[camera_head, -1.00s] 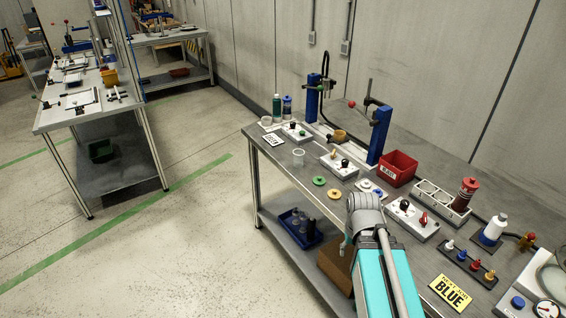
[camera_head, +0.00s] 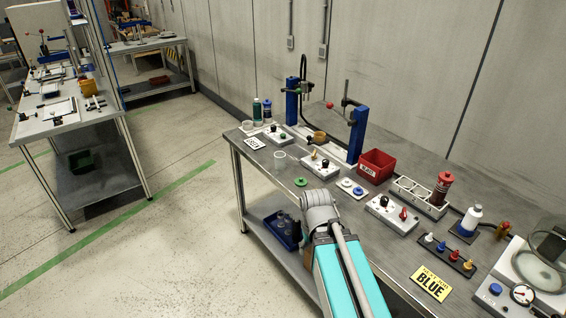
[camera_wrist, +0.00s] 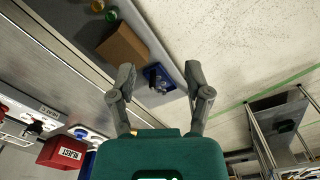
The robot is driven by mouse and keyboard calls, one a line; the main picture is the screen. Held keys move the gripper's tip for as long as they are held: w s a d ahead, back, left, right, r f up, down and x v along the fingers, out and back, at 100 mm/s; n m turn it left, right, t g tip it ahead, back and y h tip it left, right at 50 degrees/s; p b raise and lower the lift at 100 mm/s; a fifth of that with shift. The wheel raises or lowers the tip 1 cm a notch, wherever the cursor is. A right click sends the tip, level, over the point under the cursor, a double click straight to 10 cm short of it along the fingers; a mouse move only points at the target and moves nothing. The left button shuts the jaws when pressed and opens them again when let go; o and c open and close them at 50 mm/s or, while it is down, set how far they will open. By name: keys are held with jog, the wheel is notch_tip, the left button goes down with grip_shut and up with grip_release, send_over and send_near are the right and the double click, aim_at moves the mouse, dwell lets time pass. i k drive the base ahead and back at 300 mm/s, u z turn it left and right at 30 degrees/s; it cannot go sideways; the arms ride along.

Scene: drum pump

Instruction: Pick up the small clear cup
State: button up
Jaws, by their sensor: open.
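A small clear cup (camera_head: 279,160) stands upright near the front left part of the workbench (camera_head: 243,146) in the head view. A second small whitish cup (camera_head: 248,126) stands farther back, near the left end; I cannot tell how clear it is. My arm reaches over the front edge in the head view, right of and nearer than the clear cup; its gripper is hidden there. In the wrist view my gripper (camera_wrist: 160,76) is open, with nothing between its fingers. It points down past the bench edge, over the lower shelf. I cannot make out the cup in the wrist view.
A green disc (camera_head: 301,182) lies close to the cup. A blue crate (camera_head: 283,229) sits on the lower shelf. Floor left of the bench is clear.

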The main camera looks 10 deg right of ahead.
aim_at(280, 161)
jog(key=k, duration=0.7)
jog(key=u, duration=0.5)
jog(key=i, duration=1.65)
jog(key=z, duration=0.2)
